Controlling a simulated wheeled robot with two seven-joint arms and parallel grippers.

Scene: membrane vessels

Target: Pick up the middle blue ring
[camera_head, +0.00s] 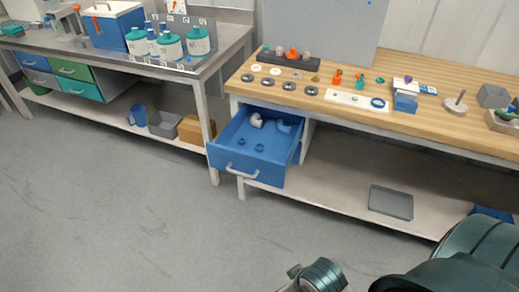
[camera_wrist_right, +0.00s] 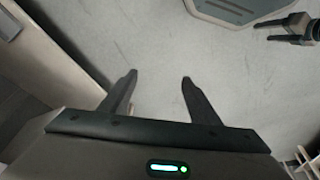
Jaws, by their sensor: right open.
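A blue ring (camera_head: 378,102) lies at the right end of a white plate (camera_head: 352,99) on the wooden workbench. Two small dark blue ring-like pieces (camera_head: 259,147) lie in the open blue drawer (camera_head: 245,167); I cannot tell which ring is the middle one. My right gripper (camera_wrist_right: 158,78) is open and empty, over bare grey floor and away from the rings. My left gripper (camera_wrist_right: 264,31) shows at the upper right of the right wrist view, with its fingers apart and nothing between them. Neither gripper shows clearly in the head view.
A grey tray (camera_head: 391,202) lies on the lower shelf. The floor in front is clear.

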